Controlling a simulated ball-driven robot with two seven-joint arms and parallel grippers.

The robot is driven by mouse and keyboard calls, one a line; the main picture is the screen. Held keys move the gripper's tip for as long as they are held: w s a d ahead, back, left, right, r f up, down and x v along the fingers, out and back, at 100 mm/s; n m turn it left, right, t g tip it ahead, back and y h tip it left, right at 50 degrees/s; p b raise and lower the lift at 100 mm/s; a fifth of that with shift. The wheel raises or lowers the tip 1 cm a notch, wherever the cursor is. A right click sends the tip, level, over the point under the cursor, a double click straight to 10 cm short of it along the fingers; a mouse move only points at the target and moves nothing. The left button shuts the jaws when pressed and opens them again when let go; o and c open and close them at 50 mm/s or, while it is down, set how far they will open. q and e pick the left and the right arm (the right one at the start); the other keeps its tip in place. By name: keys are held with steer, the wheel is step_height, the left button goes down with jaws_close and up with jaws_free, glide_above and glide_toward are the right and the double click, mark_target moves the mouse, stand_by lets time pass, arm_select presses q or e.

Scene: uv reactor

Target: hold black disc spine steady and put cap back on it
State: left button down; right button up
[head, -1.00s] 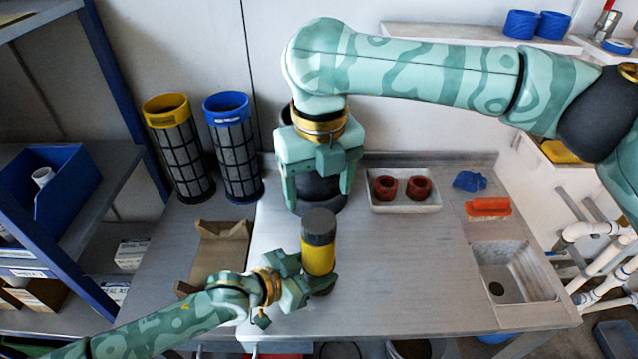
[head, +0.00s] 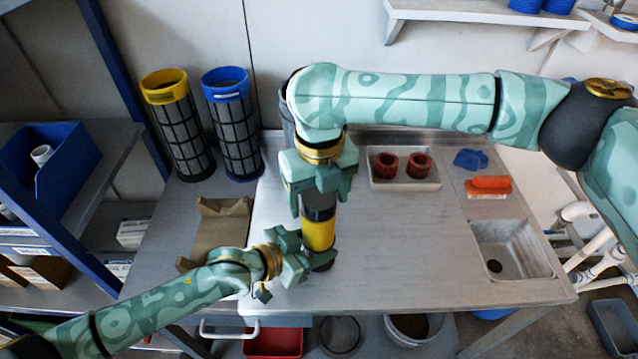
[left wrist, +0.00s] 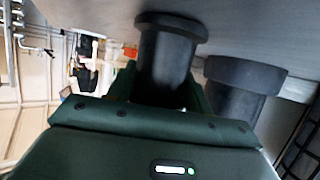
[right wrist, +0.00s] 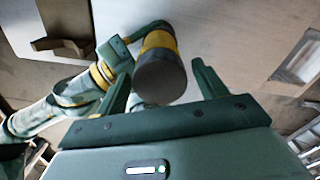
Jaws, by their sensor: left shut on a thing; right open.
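The dark spine, a cylinder with a yellow band (head: 318,236), stands upright near the table's front middle. My left gripper (head: 318,260) is shut around its dark lower part. In the left wrist view, the dark lower part (left wrist: 166,62) has a wide flange against the table. My right gripper (head: 319,204) is open over the spine's dark top and partly hides it. In the right wrist view, the round grey top (right wrist: 160,82) lies between the open fingers (right wrist: 161,88), without visible grip. I cannot tell whether that grey top is a separate cap.
A brown cradle (head: 222,225) lies left of the spine. Yellow-rimmed (head: 180,130) and blue-rimmed (head: 233,130) mesh cylinders stand behind. A tray (head: 405,182) with two red rings, an orange brush (head: 488,186) and a sink (head: 508,250) are right. The front right tabletop is clear.

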arm_select(q)
steer(key=shift+r, duration=0.1)
arm_select(e)
steer(key=shift+c, duration=0.3)
steer(key=c, duration=0.9)
steer(key=m, duration=0.5)
steer(key=shift+c, duration=0.2)
steer(key=m, duration=2.2)
steer(key=shift+f+m, duration=0.1)
steer(key=shift+m, duration=0.3)
steer(key=o, duration=1.2)
steer(key=shift+c, duration=0.2)
